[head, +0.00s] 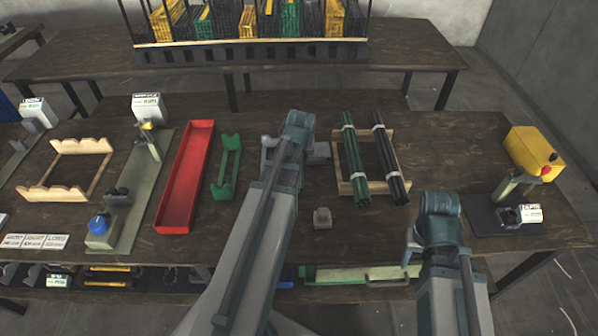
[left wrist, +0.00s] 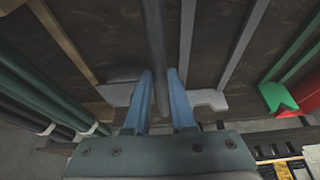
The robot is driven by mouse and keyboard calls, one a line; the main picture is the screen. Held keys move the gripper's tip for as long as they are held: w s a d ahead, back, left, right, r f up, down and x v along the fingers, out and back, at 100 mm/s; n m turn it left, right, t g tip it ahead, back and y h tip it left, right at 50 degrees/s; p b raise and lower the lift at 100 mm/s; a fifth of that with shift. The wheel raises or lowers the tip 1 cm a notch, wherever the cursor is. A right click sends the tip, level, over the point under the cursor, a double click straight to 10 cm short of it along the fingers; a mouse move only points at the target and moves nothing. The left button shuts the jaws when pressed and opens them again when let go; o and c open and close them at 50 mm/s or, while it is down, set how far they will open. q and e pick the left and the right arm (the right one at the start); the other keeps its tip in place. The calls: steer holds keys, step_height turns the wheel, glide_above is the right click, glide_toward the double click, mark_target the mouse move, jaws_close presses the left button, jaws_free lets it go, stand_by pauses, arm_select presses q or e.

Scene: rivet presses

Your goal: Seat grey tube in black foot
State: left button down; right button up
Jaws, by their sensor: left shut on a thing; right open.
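The grey tube (left wrist: 156,55) is between the blue fingers of my left gripper (left wrist: 158,100), which is shut on it. It runs away from the fingers over a grey cradle (left wrist: 213,99). In the head view my left wrist covers the fingers and tube; parts of the grey cradle (head: 319,152) show beside it. My right gripper (head: 413,245) is open and empty, low over the table's front right. I cannot tell for sure which part is the black foot. A small dark grey block (head: 322,218) stands right of my left arm.
Green rods (head: 354,165) and black rods (head: 388,158) lie in a wooden cradle. A red tray (head: 184,178) and green cradle (head: 228,163) lie left. Presses stand at the left (head: 133,215) and right (head: 512,190). Bare tabletop lies around the dark block.

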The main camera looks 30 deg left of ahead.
arm_select(q)
steer(key=shift+f+b, duration=1.8)
steer(key=shift+f, duration=0.1)
steer(key=shift+f, duration=0.15)
steer(key=c, duration=1)
jaws_free()
steer(key=shift+c, duration=0.2)
steer(key=p+v, duration=1.1)
steer(key=v, duration=0.1)
steer(key=shift+r, duration=0.35)
